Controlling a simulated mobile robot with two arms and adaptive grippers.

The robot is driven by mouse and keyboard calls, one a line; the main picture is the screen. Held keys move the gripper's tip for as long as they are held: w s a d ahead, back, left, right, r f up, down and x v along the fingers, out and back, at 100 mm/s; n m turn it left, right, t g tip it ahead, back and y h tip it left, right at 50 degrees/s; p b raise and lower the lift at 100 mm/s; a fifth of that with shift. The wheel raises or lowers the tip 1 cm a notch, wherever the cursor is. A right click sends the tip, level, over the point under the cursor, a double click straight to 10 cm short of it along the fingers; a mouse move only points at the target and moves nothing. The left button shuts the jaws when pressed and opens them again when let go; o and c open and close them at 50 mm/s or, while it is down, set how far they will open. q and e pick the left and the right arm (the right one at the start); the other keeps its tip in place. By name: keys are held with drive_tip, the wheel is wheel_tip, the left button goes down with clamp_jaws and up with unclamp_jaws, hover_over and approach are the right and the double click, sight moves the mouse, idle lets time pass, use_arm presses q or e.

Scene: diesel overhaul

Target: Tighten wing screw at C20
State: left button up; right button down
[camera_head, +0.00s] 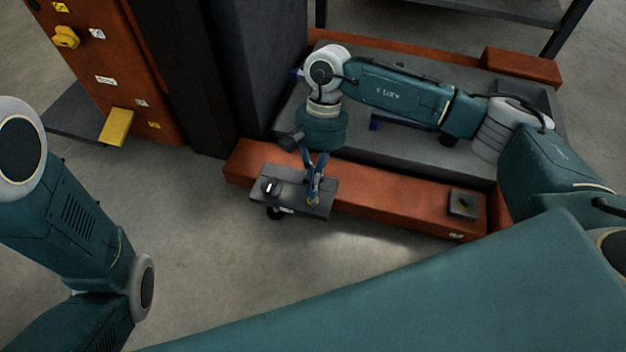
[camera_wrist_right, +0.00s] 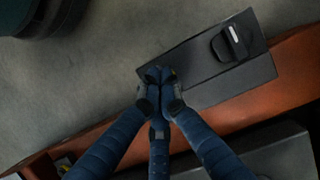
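My right gripper (camera_head: 313,198) points down onto the dark grey block (camera_head: 328,183) at the front edge of the orange frame. In the right wrist view its blue fingers (camera_wrist_right: 160,78) come together near the left end of that block (camera_wrist_right: 205,85). No C20 label is readable. My left arm is at the left of the head view, its gripper out of sight.
A black raised fitting (camera_wrist_right: 230,44) sits on the same block. An orange beam (camera_head: 400,205) runs right, carrying a small dark block (camera_head: 462,204). A dark column (camera_head: 255,70) and an orange cabinet (camera_head: 100,60) with yellow parts stand left. The floor in front is clear.

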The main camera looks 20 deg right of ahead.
drive_tip(key=m+p, duration=0.2)
drive_tip(key=m, duration=0.1)
drive_tip(key=shift+s+r+t+y, duration=0.1)
drive_tip(key=shift+r+t+y, duration=0.05)
drive_tip(key=shift+t+y, duration=0.2)
drive_tip(key=shift+m+t+y+p, duration=0.25)
drive_tip(key=shift+m+p, duration=0.1)
drive_tip(key=shift+m, duration=0.55)
drive_tip(key=shift+f, duration=0.2)
